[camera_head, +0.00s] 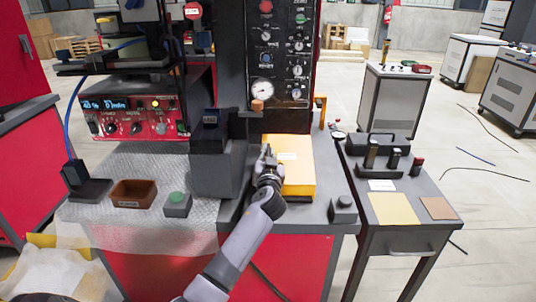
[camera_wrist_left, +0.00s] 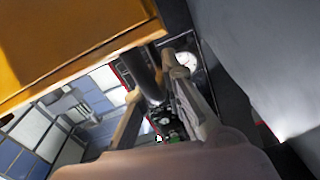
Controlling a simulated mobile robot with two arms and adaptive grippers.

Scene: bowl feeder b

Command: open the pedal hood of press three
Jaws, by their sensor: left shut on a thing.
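The yellow pedal hood (camera_head: 297,172) is a box-like cover on the bench beside the grey press column. It looks down over what it covers, and its inside is hidden. My left gripper (camera_head: 267,158) is at the hood's left edge. In the left wrist view the hood (camera_wrist_left: 60,40) fills the upper left. There, the fingers of my left gripper (camera_wrist_left: 155,80) are shut on a dark round bar (camera_wrist_left: 147,78), which looks like the hood's handle. Where the bar joins the hood is hidden. My right gripper is in neither view.
The press column (camera_head: 218,165) stands close to the left of my gripper. A control panel with a gauge (camera_head: 262,89) rises behind the hood. A small black box (camera_head: 343,210) sits right of it. A side table (camera_head: 420,235) stands farther right, past a narrow gap.

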